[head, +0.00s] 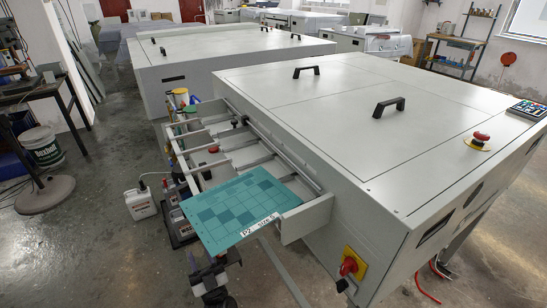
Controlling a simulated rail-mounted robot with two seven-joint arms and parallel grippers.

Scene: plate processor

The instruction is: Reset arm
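A teal printing plate (240,207) with darker squares and a label reading "P2: SIZE 3" lies at the open feed end of the plate processor (330,130). Its far side rests over the feed tray rails and its near left part overhangs the tray. My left gripper (213,282) shows as dark parts at the bottom, below the plate's near edge. The plate hides part of it, so I cannot tell whether its fingers are open, shut or touching the plate. My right gripper is not in view.
A red emergency button (481,137) and a control panel (527,109) sit on top of the processor. A red and yellow switch (349,266) is on its front. The floor at lower left is clear.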

